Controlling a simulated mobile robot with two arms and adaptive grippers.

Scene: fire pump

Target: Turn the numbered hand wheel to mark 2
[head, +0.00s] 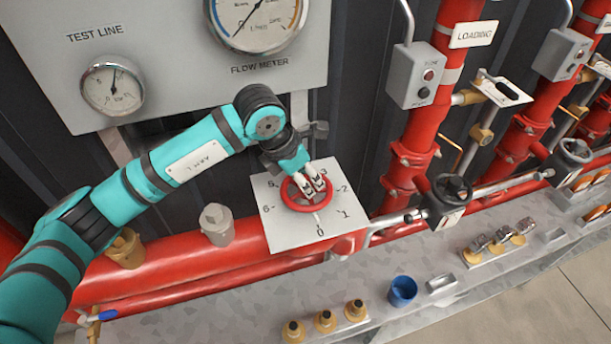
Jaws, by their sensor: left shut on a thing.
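The red hand wheel (291,203) sits in the middle of a white square plate (288,238) with numbers printed around it. The marks 0, 1, 2 and 3 run from the bottom up the right side, and 5 and 6 show on the left. A pale pointer (317,217) at the wheel's lower edge points down toward 0. My left gripper (317,187) reaches in from the upper left and is shut on the wheel's upper right rim. The gripper hides part of the rim and the plate's upper edge. My right gripper is not in view.
Thick red pipes (188,260) run behind and below the plate. A gauge panel (170,35) hangs above. A dark valve handwheel (452,188) stands to the right. A blue cup (402,291) and brass fittings (325,320) stand on the grey ledge (235,320) below.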

